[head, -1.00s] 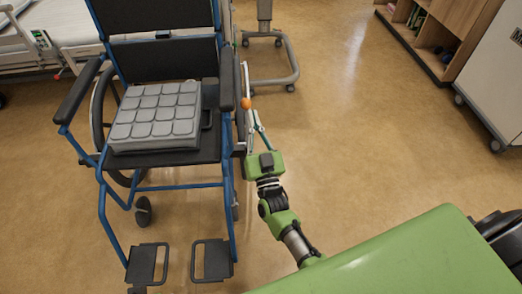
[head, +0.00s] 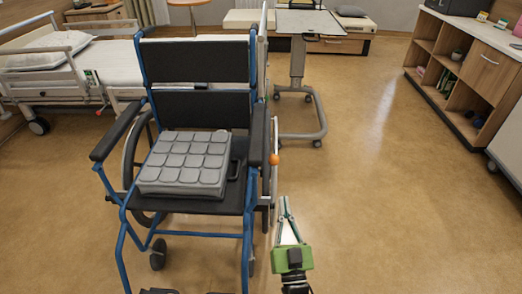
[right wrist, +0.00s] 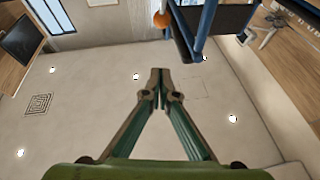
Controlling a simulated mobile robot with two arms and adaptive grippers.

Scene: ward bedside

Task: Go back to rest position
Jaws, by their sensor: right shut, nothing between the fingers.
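My right gripper (head: 284,200) is at the lower middle of the head view, to the right of the wheelchair (head: 196,105). Its two fingers meet at the tips with nothing between them, as the right wrist view (right wrist: 160,75) also shows. The fingers point up and away from me. An orange knob (head: 275,159) is on the wheelchair's right side, and a clear gap separates it from the fingertips. The knob shows at the top of the right wrist view (right wrist: 161,18). My left gripper is in neither view.
A grey padded cushion (head: 184,163) lies on the wheelchair seat. A bed (head: 112,62) stands at the back left. An overbed table (head: 310,24) stands behind the wheelchair, with its base on the floor. Wooden shelves (head: 447,75) line the right. The floor (head: 390,210) right of the gripper is clear.

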